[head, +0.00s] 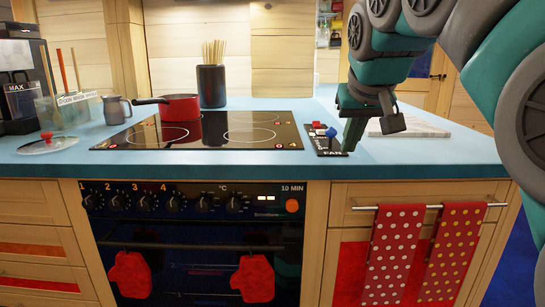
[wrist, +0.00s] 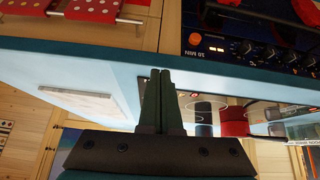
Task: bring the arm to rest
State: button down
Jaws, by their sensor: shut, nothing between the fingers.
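My gripper (head: 352,140) is over the blue counter in the head view, just right of the black cooktop. The wrist view is upside down. Whether the fingertips touch the counter or panel I cannot tell. My arm comes in from the upper right of the head view.
A red pan (head: 180,107) stands on the cooktop (head: 248,134). A black utensil holder (head: 211,86) is behind it. A pale board (head: 410,127) lies right of my gripper. A glass lid (head: 48,144) and grey jug (head: 116,109) stand left. Dotted towels (head: 392,250) hang on a front rail.

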jog(key=s+f+g, duration=0.8)
jog(key=s+f, duration=2.3)
jog(key=f, duration=0.4)
jog(key=shift+s+d+f+m+g, duration=0.2)
jog(key=shift+d+m+g, duration=0.1)
jog(key=shift+d, duration=0.1)
